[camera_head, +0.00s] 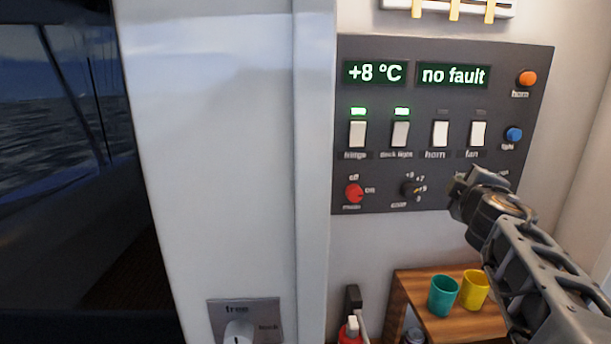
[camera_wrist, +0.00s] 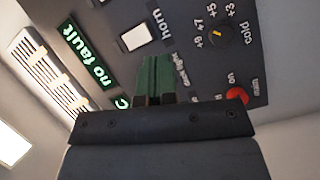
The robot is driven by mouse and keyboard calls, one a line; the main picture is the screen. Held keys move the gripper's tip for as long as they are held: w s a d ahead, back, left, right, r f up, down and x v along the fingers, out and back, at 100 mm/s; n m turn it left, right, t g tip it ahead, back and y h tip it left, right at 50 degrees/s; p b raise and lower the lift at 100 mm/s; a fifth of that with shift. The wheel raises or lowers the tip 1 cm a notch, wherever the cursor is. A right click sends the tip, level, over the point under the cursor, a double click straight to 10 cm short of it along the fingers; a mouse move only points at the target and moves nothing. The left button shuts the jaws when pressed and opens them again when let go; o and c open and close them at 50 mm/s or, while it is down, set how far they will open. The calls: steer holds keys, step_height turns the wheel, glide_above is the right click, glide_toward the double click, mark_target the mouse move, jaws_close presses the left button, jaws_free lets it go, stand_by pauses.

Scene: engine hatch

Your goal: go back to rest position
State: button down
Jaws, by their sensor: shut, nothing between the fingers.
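My gripper (camera_head: 463,190) is in front of the lower right part of the dark control panel (camera_head: 505,100), right of the black cold knob (camera_head: 411,188). It is shut and holds nothing. In the wrist view the gripper (camera_wrist: 154,78) points at the panel, and its narrow fingers look greenish and cover part of the panel. From these views I cannot tell the exact gap to the panel. My arm runs down to the lower right in the head view.
The fridge switch (camera_head: 358,134) and deck lights switch (camera_head: 400,134) have lit green lamps; horn and fan lamps are dark. A red knob (camera_head: 354,193) is at lower left. A teal cup (camera_head: 443,296) and yellow cup (camera_head: 475,290) stand on a wooden shelf near my arm.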

steer(key=s+a+f+m+g+y, duration=0.1)
steer(key=s+a+f+m+g, duration=0.1)
steer(key=s+f+m+g, duration=0.35)
steer(key=s+a+f+m+g, duration=0.2)
steer(key=a+f, duration=0.1)
steer(key=f, duration=0.6)
steer(key=s+a+f+m+g+y, duration=0.1)
steer(key=s+a+f+m+g, duration=0.2)
steer(key=f, duration=0.5)
steer(key=s+a+f+g+y, duration=0.1)
steer(key=s+a+f+y, duration=0.3)
steer(key=a, duration=0.5)
steer(key=shift+s+f+g, duration=0.35)
steer(key=shift+s, duration=0.8)
